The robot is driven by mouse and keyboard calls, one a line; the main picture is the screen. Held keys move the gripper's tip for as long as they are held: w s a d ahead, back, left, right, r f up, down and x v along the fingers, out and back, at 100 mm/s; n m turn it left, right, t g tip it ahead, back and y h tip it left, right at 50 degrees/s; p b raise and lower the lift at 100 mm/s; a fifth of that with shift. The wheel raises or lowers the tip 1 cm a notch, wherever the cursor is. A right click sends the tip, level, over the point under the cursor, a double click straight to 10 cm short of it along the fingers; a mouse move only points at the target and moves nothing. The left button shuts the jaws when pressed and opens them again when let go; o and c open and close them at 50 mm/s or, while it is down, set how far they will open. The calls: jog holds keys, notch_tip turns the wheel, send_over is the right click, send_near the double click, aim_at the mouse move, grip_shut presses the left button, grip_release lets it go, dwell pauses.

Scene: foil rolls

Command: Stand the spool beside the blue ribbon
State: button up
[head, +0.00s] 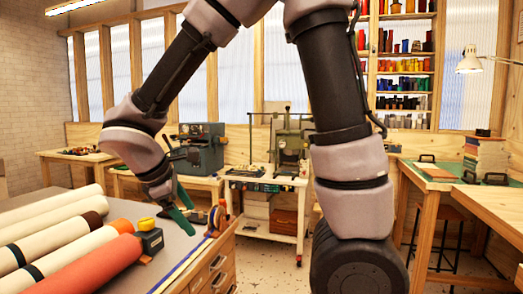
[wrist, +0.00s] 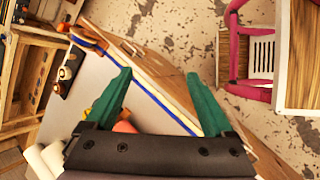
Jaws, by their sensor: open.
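The blue ribbon (head: 184,266) runs as a thin strip along the right edge of the grey-topped table; it also crosses the wrist view (wrist: 152,96). An upright round orange and dark thing (head: 215,219), which looks like the spool, stands near the table's far right corner; I cannot be sure of it. My gripper (head: 183,208) has green fingers, spread apart with nothing between the tips. It hangs over the far part of the table, left of that round thing. In the wrist view my gripper (wrist: 158,73) is above the table edge and ribbon.
Large cream and orange rolls (head: 85,265) cover the table's left part. A yellow and black block (head: 151,238) lies by the orange roll's end. A white trolley (head: 266,187) with a machine stands behind. In the wrist view a pink-framed piece (wrist: 238,88) stands on the floor.

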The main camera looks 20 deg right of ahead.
jog(key=s+d+r+m+t+y, duration=0.1)
jog(key=s+d+r+m+y, duration=0.1)
jog(key=d+r+m, duration=0.5)
jog(key=s+d+r+m+t+y, duration=0.2)
jog(key=d+r+m+y, duration=0.3)
jog(key=m, duration=0.8)
jog(key=s+d+r, duration=0.1)
jog(key=d+r, duration=0.2)
jog(key=d, duration=0.2)
jog(key=shift+s+t, duration=0.2)
jog(key=shift+t, duration=0.1)
